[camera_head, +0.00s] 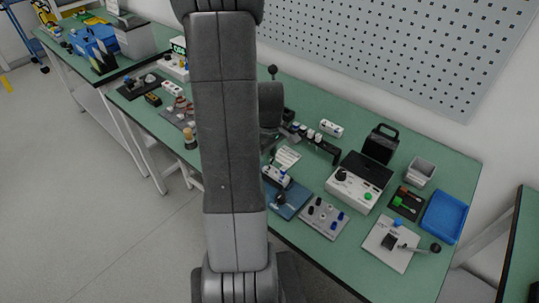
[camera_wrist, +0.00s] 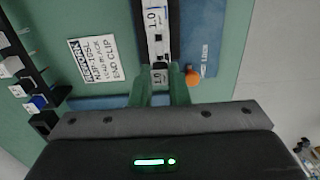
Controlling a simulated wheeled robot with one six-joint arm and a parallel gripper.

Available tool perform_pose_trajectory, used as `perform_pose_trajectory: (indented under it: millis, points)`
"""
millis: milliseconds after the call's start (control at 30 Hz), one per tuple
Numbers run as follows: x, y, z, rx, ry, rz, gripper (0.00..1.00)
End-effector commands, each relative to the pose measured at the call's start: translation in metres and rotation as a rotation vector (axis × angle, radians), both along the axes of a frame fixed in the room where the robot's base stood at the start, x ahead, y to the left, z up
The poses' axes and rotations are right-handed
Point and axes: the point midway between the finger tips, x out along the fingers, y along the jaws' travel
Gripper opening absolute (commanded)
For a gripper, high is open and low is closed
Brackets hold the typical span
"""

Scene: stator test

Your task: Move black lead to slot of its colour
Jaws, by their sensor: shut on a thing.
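In the wrist view my gripper (camera_wrist: 160,86) has its two green fingers close together at a small white piece marked 1.0 (camera_wrist: 159,76). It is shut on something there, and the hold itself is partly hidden. A longer black-and-white part, also marked 1.0 (camera_wrist: 158,20), lies just beyond the fingertips, over a blue plate (camera_wrist: 205,35) with the word LOCK. I cannot tell which piece is the black lead. In the head view my arm hides the gripper; the blue plate (camera_head: 290,207) shows right of the arm. No slot's colour can be made out for certain.
A printed rework card (camera_wrist: 96,60) lies left of the blue plate, and a black rack (camera_wrist: 38,90) beyond it. An orange knob (camera_wrist: 193,79) is close to the right finger. In the head view, a grey peg board (camera_head: 323,217) and a white-and-black tester (camera_head: 352,192) stand right.

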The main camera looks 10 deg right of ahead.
Motion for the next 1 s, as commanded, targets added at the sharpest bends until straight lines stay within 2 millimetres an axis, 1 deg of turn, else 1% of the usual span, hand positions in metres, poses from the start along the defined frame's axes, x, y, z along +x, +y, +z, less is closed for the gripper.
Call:
perform_pose_trajectory:
  millis: [33, 100, 367, 400, 500, 833, 933, 1000]
  points:
    - [0.000, 0.000, -0.004, 0.000, 0.000, 0.000, 0.00]
    - [0.000, 0.000, -0.006, 0.000, 0.000, 0.000, 0.00]
    - [0.000, 0.000, -0.005, 0.000, 0.000, 0.000, 0.00]
    - [0.000, 0.000, -0.005, 0.000, 0.000, 0.000, 0.23]
    - [0.000, 0.000, -0.005, 0.000, 0.000, 0.000, 0.41]
    - [0.000, 0.000, -0.003, 0.000, 0.000, 0.000, 0.41]
    - [0.001, 0.000, 0.004, 0.000, -0.003, 0.000, 0.41]
    - [0.001, 0.000, 0.014, -0.001, -0.004, 0.000, 0.41]
